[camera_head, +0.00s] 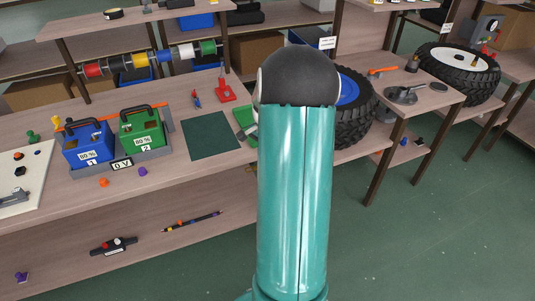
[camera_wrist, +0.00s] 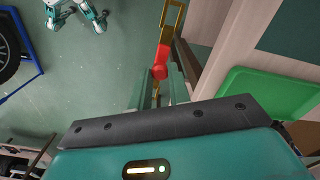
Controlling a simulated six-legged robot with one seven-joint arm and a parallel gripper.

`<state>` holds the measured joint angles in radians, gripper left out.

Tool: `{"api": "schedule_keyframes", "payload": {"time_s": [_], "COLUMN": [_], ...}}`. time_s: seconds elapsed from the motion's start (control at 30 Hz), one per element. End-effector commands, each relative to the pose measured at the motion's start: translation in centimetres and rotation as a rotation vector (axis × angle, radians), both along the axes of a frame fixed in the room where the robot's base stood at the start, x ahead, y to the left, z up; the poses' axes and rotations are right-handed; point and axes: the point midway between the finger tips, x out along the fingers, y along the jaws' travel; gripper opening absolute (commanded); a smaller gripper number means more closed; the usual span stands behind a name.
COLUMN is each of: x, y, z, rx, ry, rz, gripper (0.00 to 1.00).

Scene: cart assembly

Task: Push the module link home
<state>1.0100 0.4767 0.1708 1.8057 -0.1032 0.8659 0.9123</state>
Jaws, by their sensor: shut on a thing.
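In the wrist view my gripper (camera_wrist: 160,92) is closed on a small red piece (camera_wrist: 162,58), which sticks out beyond the fingertips. I cannot tell for sure whether this piece is the module link. In the camera_head view my teal arm hides the gripper. A blue module (camera_head: 88,145) marked 1 and a green module (camera_head: 142,132) marked 2 stand side by side in a grey holder (camera_head: 165,153) on the bench. Both labels read 80 %, and a sign (camera_head: 122,164) in front reads 0 V. The held piece is apart from the modules.
A dark green mat (camera_head: 210,137) lies right of the modules, with a red stand (camera_head: 226,91) behind it. A green tray (camera_wrist: 268,92) shows in the wrist view. Wire spools (camera_head: 150,60) hang behind. A wheel (camera_head: 355,108) stands right of my arm. Small loose parts lie around the holder.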

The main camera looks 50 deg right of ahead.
Motion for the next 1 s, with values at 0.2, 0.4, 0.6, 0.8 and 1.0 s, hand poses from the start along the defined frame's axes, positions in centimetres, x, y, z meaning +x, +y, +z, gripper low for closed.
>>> {"api": "schedule_keyframes", "payload": {"time_s": [0.2,0.4,0.6,0.8,1.0], "x": [2.3,4.8,8.1,11.6,14.8], "y": [4.4,9.6,17.0,24.9,31.8], "z": [-1.3,-2.8,-5.1,-7.5,-9.5], "rx": [0.003,0.003,0.003,0.003,0.003], "ry": [0.002,0.001,0.002,0.002,0.001], "rz": [0.175,0.388,0.693,1.019,1.308], "gripper": [0.00,0.00,0.00,0.00,0.00]}}
